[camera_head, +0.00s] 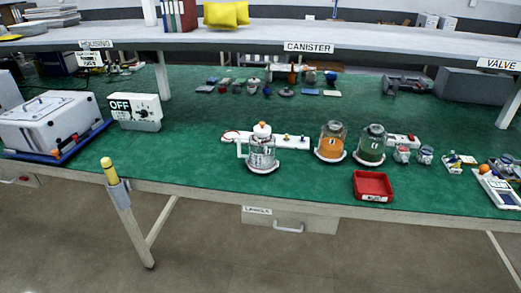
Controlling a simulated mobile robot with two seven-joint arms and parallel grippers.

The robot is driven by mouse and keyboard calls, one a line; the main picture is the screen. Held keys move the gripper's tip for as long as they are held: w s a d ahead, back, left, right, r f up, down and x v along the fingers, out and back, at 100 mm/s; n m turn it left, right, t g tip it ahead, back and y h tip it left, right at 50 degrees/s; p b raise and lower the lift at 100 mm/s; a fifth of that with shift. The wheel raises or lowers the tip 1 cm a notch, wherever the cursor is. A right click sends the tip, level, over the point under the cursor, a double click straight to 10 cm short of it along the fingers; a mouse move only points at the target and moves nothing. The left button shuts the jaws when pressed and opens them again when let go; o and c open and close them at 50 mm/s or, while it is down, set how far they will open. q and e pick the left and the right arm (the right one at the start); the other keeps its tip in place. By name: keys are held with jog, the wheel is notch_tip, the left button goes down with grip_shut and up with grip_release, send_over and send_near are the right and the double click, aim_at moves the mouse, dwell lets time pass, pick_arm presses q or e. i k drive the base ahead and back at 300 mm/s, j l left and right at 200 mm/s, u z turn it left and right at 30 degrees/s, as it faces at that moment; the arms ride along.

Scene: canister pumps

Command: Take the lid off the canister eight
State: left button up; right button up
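Three clear canisters stand on white round bases on the green bench top. The left canister (262,148) has a white and orange top, with a white handle-like part at its left side. The middle canister (331,141) holds orange contents and has a glassy lid (333,126). The right canister (371,145) holds dark green contents and has a similar lid (376,130). Each carries a small label, too small to read surely; the middle one may be the eight. All lids seem seated. Neither of my grippers is in view.
A red tray (372,197) sits in front of the right canister. White strips with small parts lie behind the canisters. Small jars (402,154) stand to the right. A shelf (250,38) overhangs the back. A yellow-topped rod (110,170) stands at the front edge.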

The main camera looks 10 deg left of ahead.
aim_at(262, 129)
jog(key=j+z, duration=0.1)
jog(key=z, duration=0.25)
jog(key=i+j+z, duration=0.1)
jog(key=z, duration=0.3)
jog(key=j+z, duration=0.8)
jog(key=j, duration=0.35)
jog(key=j+z, duration=0.1)
jog(key=j, duration=1.4)
